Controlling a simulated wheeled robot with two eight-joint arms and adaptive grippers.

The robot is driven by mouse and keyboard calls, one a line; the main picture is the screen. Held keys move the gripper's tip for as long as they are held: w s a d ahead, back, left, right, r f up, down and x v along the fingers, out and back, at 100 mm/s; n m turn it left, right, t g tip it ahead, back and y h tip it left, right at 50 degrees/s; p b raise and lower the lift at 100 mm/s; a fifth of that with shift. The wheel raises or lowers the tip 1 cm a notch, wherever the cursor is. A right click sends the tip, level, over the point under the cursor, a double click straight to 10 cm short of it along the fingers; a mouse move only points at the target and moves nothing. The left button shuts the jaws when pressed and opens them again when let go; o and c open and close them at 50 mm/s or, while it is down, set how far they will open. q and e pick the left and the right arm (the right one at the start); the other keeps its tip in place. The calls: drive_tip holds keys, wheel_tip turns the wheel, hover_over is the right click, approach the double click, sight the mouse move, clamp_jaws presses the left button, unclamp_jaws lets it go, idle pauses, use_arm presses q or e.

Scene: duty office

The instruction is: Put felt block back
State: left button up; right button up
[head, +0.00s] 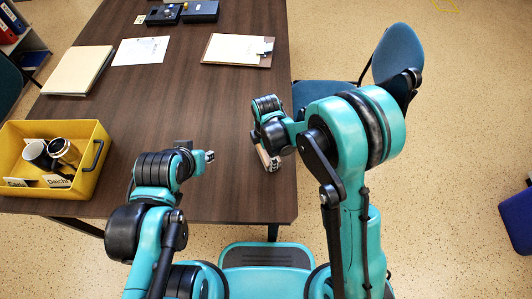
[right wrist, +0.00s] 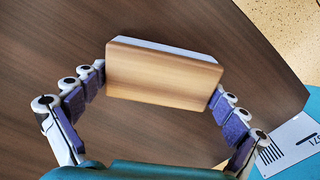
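The felt block (right wrist: 162,75) has a light wooden body with a thin pale layer along its far edge. In the right wrist view it sits between the two purple-padded fingers of my right gripper (right wrist: 158,92), which touch it at both ends. In the head view my right gripper (head: 268,162) is low over the right edge of the table, and my arm mostly hides the block. My left gripper (head: 209,157) is over the table's near part, to the left of the right one; its fingers are too small to tell whether they are open.
The dark wooden table (head: 160,90) has a yellow bin (head: 92,180) at left, holding mugs and name cards. A clipboard (head: 238,49), paper (head: 140,51), cream folder (head: 78,70) and black devices (head: 200,10) lie farther back. A blue chair (head: 398,55) stands right. The table's middle is clear.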

drive_tip(key=shift+r, duration=0.15)
drive_tip(key=shift+r+p, duration=0.3)
wheel_tip(320, 180, up, 12)
drive_tip(key=p, duration=0.4)
drive_tip(key=s+d+r+m+t, duration=0.3)
drive_tip(key=s+d+r+m, duration=0.3)
drive_tip(key=d+m, duration=0.3)
drive_tip(key=s+d+r+m+t, duration=0.4)
drive_tip(key=s+d+r+m, duration=0.2)
drive_tip(key=d+m, duration=0.3)
drive_tip(key=shift+s+d+m, duration=0.2)
drive_tip(key=shift+d+m, duration=0.05)
drive_tip(key=shift+m, duration=2.05)
